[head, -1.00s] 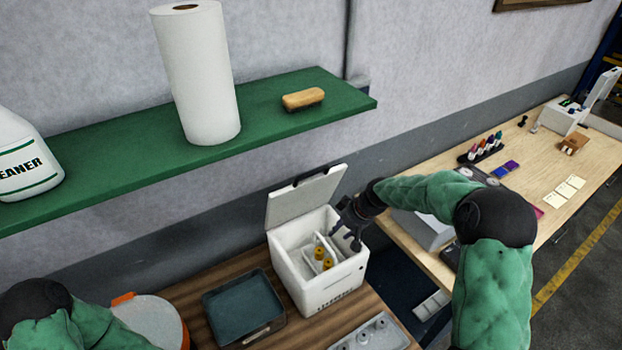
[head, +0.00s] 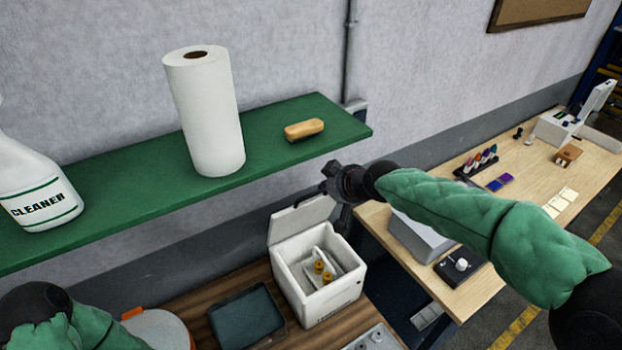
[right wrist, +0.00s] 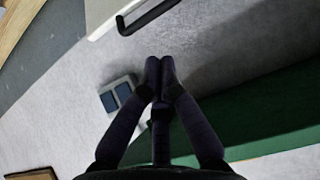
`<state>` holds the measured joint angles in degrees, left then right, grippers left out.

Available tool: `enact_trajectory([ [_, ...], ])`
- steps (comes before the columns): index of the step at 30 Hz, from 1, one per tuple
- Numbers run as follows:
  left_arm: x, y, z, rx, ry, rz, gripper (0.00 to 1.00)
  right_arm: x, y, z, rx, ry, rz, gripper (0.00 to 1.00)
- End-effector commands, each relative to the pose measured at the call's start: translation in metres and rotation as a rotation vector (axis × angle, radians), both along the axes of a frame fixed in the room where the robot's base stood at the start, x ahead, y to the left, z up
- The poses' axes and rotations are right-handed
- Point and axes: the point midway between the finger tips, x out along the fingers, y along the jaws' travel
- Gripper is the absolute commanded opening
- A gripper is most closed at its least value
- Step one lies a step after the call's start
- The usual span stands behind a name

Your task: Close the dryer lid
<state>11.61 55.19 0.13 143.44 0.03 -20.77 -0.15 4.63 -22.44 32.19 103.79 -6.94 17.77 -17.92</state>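The dryer (head: 320,297) is a white box on the wooden bench in the head view. Its lid (head: 302,218) stands open, tilted up at the back. Inside is a white rack with a few yellow-brown pieces (head: 322,270). My right gripper (head: 332,175) is above the lid's upper right corner, near the shelf edge, with no contact visible. In the right wrist view its fingers (right wrist: 160,62) are together with nothing between them. A white panel with a dark edge bar (right wrist: 145,17), probably the lid, shows beyond them. My left gripper is out of view; only its arm shows.
A green shelf (head: 110,185) with a paper towel roll (head: 207,115), brush (head: 304,130) and cleaner bottle (head: 38,185) overhangs the bench. A dark tray (head: 245,318) lies left of the dryer. A wooden table (head: 500,235) stands to the right.

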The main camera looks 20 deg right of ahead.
Motion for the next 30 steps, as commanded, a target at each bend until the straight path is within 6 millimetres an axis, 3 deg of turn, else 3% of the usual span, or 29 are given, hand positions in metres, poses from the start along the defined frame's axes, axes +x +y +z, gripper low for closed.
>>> enact_trajectory([
  [5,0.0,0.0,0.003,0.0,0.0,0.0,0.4,0.004,0.003,0.001,0.0,-0.011,0.001,0.0],
  [21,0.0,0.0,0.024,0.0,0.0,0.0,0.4,0.064,0.013,-0.05,0.0,-0.01,0.0,0.0],
  [30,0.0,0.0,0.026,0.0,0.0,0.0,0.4,0.074,0.015,-0.059,0.0,-0.012,0.001,0.0],
])
